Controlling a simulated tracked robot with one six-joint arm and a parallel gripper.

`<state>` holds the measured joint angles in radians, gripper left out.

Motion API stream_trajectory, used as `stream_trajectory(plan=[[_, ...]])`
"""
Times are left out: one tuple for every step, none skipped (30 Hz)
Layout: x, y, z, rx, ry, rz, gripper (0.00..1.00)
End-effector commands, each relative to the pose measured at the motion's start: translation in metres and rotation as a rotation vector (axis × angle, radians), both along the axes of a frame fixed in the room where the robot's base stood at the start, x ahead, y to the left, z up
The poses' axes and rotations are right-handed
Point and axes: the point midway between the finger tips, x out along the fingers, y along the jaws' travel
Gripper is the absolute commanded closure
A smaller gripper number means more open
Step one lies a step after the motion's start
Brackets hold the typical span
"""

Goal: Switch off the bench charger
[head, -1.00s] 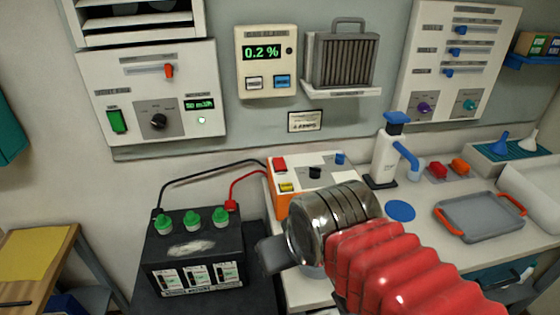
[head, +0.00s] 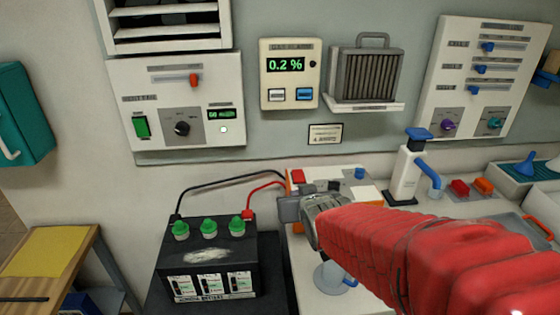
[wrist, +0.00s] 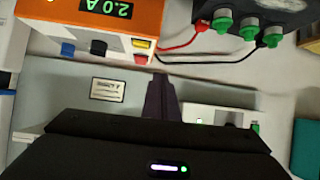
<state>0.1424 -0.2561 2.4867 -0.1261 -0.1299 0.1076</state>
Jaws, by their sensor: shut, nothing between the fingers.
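The bench charger (head: 372,196) is an orange box with a light top panel, behind my gripper in the head view. A red button (head: 298,176) and a blue knob (head: 359,173) show on it. My forearm and gripper hide much of its front. In the wrist view the charger (wrist: 148,18) is at upper left, its green display (wrist: 99,4) lit and reading 2.0 A. Its yellow button (wrist: 141,43), red button (wrist: 140,58) and black knob (wrist: 98,47) show there. My gripper (head: 286,209) is shut and empty, near the charger's left front; contact cannot be told.
A black battery (head: 207,256) with green caps stands left of the charger, joined to it by red and black leads. A pump bottle (head: 405,175) stands right. Wall panels (head: 185,100) hang behind.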

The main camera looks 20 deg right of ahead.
Motion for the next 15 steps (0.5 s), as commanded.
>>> stream_trajectory(plan=[[0.009,-0.006,-0.004,-0.003,-0.026,-0.010,1.00],[0.014,-0.010,-0.005,-0.005,-0.045,-0.016,1.00],[0.021,-0.014,-0.006,-0.010,-0.073,-0.021,1.00],[0.025,-0.017,-0.006,-0.012,-0.092,-0.026,1.00],[0.030,-0.020,-0.007,-0.014,-0.111,-0.030,1.00],[0.035,-0.024,-0.008,-0.018,-0.139,-0.035,1.00],[0.039,-0.027,-0.008,-0.021,-0.159,-0.038,1.00],[0.043,-0.030,-0.009,-0.024,-0.178,-0.043,1.00],[0.048,-0.034,-0.010,-0.028,-0.205,-0.048,1.00],[0.051,-0.037,-0.011,-0.031,-0.224,-0.051,1.00],[0.055,-0.040,-0.012,-0.034,-0.244,-0.054,1.00],[0.058,-0.043,-0.012,-0.038,-0.271,-0.059,1.00],[0.061,-0.046,-0.013,-0.041,-0.289,-0.062,1.00],[0.063,-0.049,-0.013,-0.044,-0.307,-0.065,1.00],[0.066,-0.052,-0.014,-0.047,-0.328,-0.068,1.00]])
